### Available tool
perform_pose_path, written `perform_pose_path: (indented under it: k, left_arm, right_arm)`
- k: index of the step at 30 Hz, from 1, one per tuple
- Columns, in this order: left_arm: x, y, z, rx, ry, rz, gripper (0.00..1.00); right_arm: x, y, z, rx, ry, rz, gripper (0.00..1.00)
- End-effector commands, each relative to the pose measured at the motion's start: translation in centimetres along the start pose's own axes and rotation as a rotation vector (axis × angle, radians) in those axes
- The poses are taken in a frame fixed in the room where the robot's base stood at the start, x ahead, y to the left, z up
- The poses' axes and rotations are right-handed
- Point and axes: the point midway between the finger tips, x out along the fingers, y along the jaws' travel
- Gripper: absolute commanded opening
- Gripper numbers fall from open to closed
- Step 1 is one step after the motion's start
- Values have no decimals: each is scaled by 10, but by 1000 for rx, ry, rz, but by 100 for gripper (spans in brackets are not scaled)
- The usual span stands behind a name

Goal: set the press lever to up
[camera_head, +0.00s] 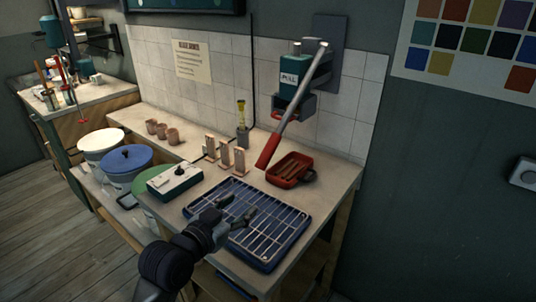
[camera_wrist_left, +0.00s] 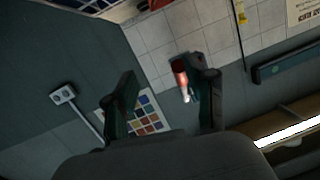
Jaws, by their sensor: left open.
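The press (camera_head: 292,75) is a teal wall-mounted body on a grey plate above the counter. Its lever (camera_head: 298,105) is a grey bar with a red grip (camera_head: 267,152); it slants from the upper right down to the lower left, with the red grip at the low end. My left gripper (camera_head: 240,207) is open and empty over the blue rack, below and to the left of the red grip and apart from it. In the left wrist view, a red grip (camera_wrist_left: 180,72) shows beyond and between my open fingers (camera_wrist_left: 168,88). My right gripper is not in view.
A blue wire rack (camera_head: 268,255) lies on the counter under my left gripper. A red tray (camera_head: 290,168) sits below the press. Lidded buckets (camera_head: 124,160) stand lower left.

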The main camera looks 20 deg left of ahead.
Motion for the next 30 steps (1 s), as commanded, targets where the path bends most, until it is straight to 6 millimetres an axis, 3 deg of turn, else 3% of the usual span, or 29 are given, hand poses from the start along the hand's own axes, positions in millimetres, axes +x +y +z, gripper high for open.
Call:
perform_pose_path:
  k: [1,3,6,11,24,30]
  left_arm:
    - [4,-9,-19,6,62,-13,56]
    - [8,-17,-38,11,125,-25,56]
    - [11,-23,-50,13,166,-34,56]
    - [29,-24,-55,10,169,-35,56]
    - [117,-26,-70,10,166,-34,56]
    - [139,-27,-71,12,165,-34,56]
  right_arm:
    - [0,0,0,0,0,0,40]
    - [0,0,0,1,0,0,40]
    - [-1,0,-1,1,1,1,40]
    - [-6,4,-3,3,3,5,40]
    - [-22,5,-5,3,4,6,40]
    - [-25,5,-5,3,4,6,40]
